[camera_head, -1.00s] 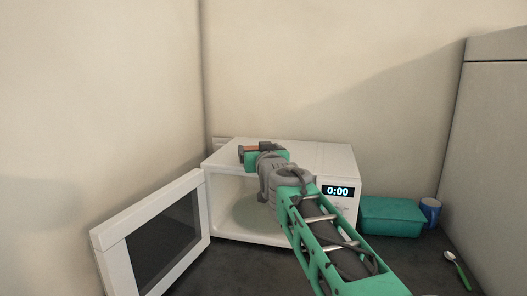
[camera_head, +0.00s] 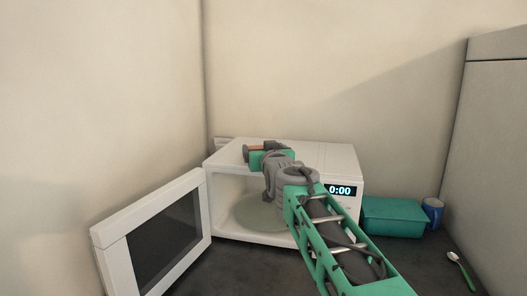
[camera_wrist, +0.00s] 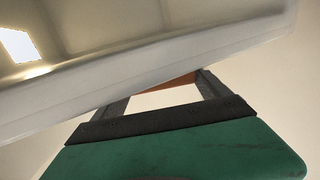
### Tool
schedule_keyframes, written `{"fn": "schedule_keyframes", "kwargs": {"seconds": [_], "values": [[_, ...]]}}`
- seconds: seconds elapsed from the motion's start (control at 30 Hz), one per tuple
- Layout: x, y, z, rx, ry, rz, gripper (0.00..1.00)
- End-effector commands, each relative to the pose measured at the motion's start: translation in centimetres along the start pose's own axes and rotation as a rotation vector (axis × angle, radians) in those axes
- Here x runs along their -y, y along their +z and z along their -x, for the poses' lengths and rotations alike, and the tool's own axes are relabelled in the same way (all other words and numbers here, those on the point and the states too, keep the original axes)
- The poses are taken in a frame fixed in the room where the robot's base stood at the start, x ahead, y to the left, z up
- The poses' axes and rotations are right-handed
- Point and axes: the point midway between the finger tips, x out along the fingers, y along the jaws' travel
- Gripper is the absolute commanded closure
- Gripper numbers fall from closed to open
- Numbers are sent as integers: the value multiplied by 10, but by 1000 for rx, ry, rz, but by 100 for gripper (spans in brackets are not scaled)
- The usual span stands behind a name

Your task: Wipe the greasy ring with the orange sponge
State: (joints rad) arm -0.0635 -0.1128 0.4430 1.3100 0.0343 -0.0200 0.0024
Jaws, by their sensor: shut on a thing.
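My gripper (camera_head: 246,153) is shut on the orange sponge (camera_head: 256,147), and it overlaps the top front of the white microwave (camera_head: 325,155) in the head view. In the wrist view, a strip of the orange sponge (camera_wrist: 172,83) shows between my gripper's two fingers (camera_wrist: 165,92); the rest is hidden behind a glossy white surface. The microwave is open at the front, its door (camera_head: 150,232) swung out to the left. A pale greenish round plate (camera_head: 258,212) lies inside on the floor, partly hidden by my arm. I cannot make out a distinct greasy ring.
A teal box (camera_head: 393,217) and a blue mug (camera_head: 433,211) stand right of the microwave. A spoon-like utensil with a green handle (camera_head: 461,269) lies farther right. Walls close in behind and at left. The dark counter (camera_head: 245,265) is clear before the microwave.

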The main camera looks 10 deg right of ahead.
Motion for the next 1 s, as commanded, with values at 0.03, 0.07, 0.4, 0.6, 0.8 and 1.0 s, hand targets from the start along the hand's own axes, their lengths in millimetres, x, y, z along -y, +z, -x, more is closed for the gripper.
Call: {"fn": "schedule_keyframes", "kwargs": {"seconds": [0.03, 0.07, 0.4, 0.6, 0.8, 1.0], "values": [[-1, 3, 0, 4, 1, 0, 49], [-2, 3, 0, 4, 1, 0, 49], [-15, 3, 6, 4, 1, 0, 49], [-14, 3, 6, 5, 0, 0, 49], [-4, 2, 2, 5, -2, 0, 49], [2, 1, -1, 4, -1, 0, 49]]}}
